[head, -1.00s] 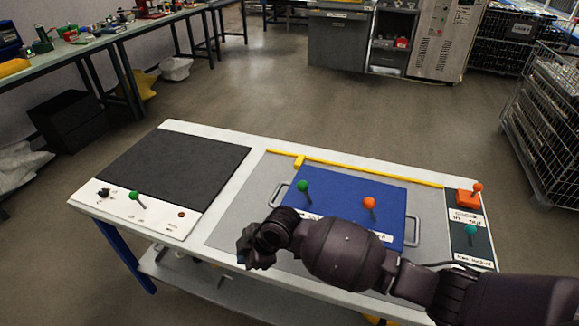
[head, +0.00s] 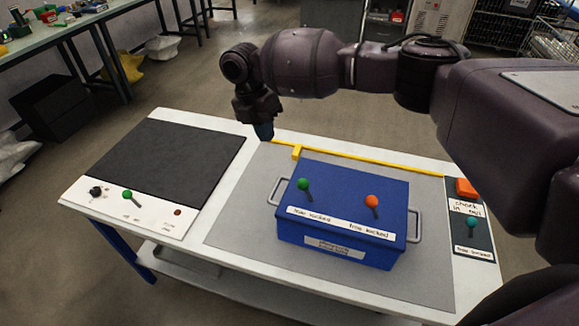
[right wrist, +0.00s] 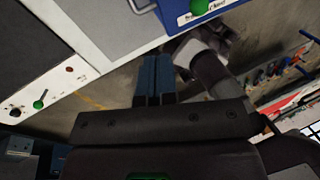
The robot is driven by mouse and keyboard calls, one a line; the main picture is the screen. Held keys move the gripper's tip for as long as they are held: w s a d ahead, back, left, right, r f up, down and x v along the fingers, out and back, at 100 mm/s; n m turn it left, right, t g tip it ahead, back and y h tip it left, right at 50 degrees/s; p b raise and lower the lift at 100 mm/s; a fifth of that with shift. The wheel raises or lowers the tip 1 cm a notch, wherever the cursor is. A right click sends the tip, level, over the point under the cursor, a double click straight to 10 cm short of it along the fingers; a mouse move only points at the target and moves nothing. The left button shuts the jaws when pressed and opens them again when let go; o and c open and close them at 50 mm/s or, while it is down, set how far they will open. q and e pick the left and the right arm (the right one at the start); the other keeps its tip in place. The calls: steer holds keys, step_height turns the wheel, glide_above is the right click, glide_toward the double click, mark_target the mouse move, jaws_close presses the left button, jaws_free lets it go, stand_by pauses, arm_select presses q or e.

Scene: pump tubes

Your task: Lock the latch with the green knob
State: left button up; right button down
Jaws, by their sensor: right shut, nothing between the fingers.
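A blue box (head: 345,225) with a metal handle at each end stands on the grey mat. On its lid are a latch lever with a green knob (head: 303,184) at left and one with an orange knob (head: 372,202) at right. White "free locked" labels lie in front of both. The green knob also shows at the top of the right wrist view (right wrist: 200,6). My right gripper (head: 264,132) hangs by the table's far edge, behind and left of the box, apart from both knobs. Its blue fingers (right wrist: 154,78) are shut and empty. My left gripper is out of view.
A left panel (head: 140,212) carries another green-knobbed lever, a black dial and a red button beside a dark pad (head: 175,160). A yellow strip (head: 360,158) runs behind the box. A right panel (head: 470,225) has a teal knob. My right arm spans the upper right.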

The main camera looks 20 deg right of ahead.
steer(key=shift+d, duration=0.1)
stand_by(0.3)
glide_toward(306, 191)
steer(key=w+a+f, duration=0.4)
steer(key=f, duration=0.1)
steer(key=s+d+p, duration=0.2)
steer(key=shift+d, duration=0.3)
steer(key=shift+s+d+f, duration=0.2)
steer(key=shift+s+f, duration=0.05)
steer(key=shift+s, duration=0.05)
